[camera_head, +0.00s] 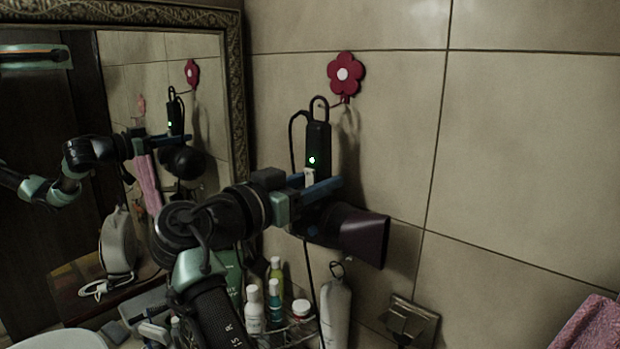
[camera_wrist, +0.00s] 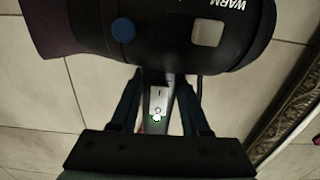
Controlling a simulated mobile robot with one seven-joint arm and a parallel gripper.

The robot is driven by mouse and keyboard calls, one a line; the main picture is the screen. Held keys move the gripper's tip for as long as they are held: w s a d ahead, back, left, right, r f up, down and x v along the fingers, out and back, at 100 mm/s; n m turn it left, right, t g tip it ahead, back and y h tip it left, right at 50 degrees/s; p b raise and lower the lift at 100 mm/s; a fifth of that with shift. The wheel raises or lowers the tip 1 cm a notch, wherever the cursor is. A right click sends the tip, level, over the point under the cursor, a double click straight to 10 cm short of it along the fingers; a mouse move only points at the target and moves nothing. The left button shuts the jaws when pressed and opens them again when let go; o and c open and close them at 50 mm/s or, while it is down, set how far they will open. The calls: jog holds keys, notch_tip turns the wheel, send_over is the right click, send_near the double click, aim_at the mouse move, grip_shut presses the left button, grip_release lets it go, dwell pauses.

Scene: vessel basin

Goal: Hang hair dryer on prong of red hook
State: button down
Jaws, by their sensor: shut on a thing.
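The hair dryer is black with a dark purple nozzle (camera_head: 362,236). It hangs upside down in my gripper (camera_head: 322,190), its handle (camera_head: 318,150) pointing up and its nozzle pointing right. A green light shows on the handle, and a black loop (camera_head: 318,101) tops it. The red flower hook (camera_head: 346,74) is on the tiled wall, its thin prong below the flower. The loop is beside the prong; I cannot tell whether they touch. In the wrist view, my gripper's fingers (camera_wrist: 158,88) are on both sides of the handle, close under the dryer's body (camera_wrist: 170,35).
A framed mirror (camera_head: 235,90) on the left reflects my arm and the dryer. Several bottles (camera_head: 254,308) and a white tube (camera_head: 335,312) stand or hang below. A wall socket (camera_head: 408,320) and pink towel (camera_head: 592,328) are lower right. The wall right of the hook is bare.

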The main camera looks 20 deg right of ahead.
jog(key=shift+w+d+r, duration=0.15)
jog(key=shift+d+r, duration=0.05)
jog(key=shift+d, duration=0.1)
jog(key=shift+w+d+f+b, duration=0.1)
jog(key=shift+d+f+b, duration=0.05)
jog(key=shift+f+b, duration=0.25)
jog(key=shift+w+d+f+b, duration=0.25)
jog(key=shift+f+b, duration=0.05)
jog(key=shift+b, duration=0.35)
